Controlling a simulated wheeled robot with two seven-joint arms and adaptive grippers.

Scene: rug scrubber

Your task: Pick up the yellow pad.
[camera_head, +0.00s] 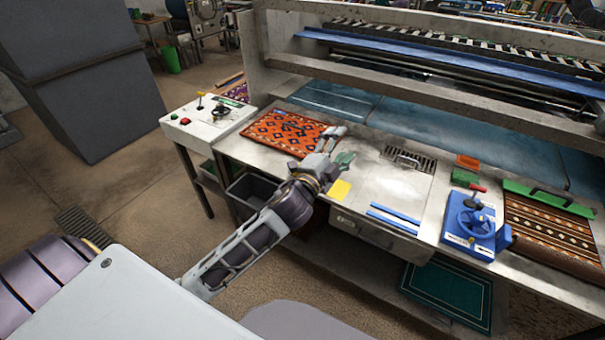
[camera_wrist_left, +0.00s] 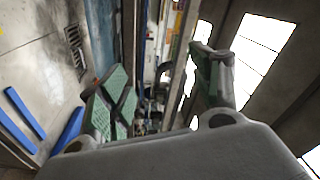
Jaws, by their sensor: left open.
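The yellow pad (camera_head: 339,189) lies flat near the front edge of the metal table (camera_head: 385,185), in the head view. My left gripper (camera_head: 343,145) is above the table, just behind the pad, with its fingers pointing away from me. Its wrist is close to the pad's left side in the picture. The gripper is open and empty, and is apart from the pad as far as I can tell. My right gripper is not in view.
Two blue strips (camera_head: 395,215) lie right of the pad, with a drain grate (camera_head: 412,159) behind them. A patterned orange rug (camera_head: 285,131) lies to the left. A blue device (camera_head: 470,222) and a brown rug (camera_head: 548,238) are at right. A beam (camera_head: 430,98) crosses behind.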

